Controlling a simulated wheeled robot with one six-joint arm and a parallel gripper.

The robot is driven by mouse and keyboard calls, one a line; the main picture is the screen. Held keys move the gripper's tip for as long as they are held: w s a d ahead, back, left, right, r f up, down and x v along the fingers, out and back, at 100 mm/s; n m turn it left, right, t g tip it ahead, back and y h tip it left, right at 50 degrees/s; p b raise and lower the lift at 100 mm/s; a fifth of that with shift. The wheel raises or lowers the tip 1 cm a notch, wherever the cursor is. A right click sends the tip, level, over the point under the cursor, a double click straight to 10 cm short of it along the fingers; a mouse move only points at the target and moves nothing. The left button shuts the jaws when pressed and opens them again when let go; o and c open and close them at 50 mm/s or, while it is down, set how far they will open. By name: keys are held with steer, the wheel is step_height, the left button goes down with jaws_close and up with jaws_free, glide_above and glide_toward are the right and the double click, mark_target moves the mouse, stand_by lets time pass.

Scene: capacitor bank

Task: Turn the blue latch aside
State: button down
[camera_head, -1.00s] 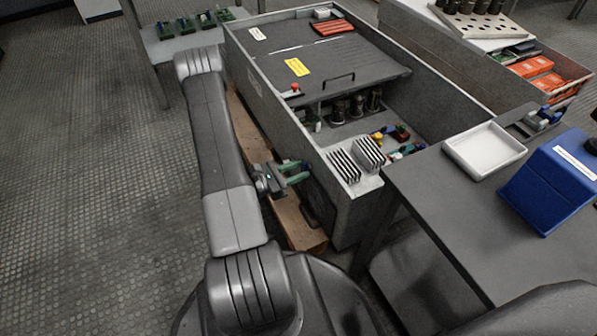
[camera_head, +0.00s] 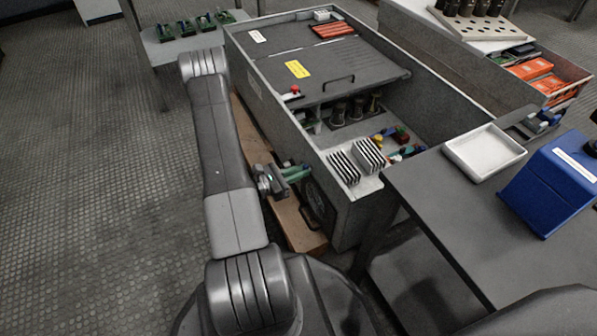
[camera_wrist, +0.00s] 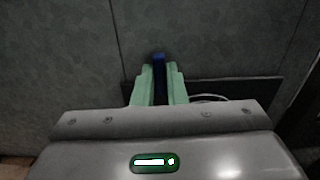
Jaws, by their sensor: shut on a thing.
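The latch itself cannot be made out clearly there.
A dark handle (camera_head: 312,222) sits low on the cabinet side, near my gripper. A grey table (camera_head: 440,215) with a white tray (camera_head: 484,152) and a blue bin (camera_head: 552,185) stands to the right. A wooden board (camera_head: 290,218) lies along the cabinet's foot.

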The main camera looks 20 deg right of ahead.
steer(key=shift+w+f+n+p, duration=0.15)
steer(key=shift+n+p, duration=1.35)
steer(key=shift+n, duration=2.85)
steer(key=shift+w+f+n+p, duration=0.1)
steer(key=shift+n+p, duration=1.35)
steer(key=shift+n, duration=2.9)
steer(key=c, duration=1.5)
jaws_free()
steer(key=shift+o, duration=0.2)
steer(key=s+a+p, duration=0.2)
steer(key=a+p, duration=0.1)
steer(key=a, duration=1)
steer(key=shift+a, duration=0.4)
steer(key=shift+d, duration=0.1)
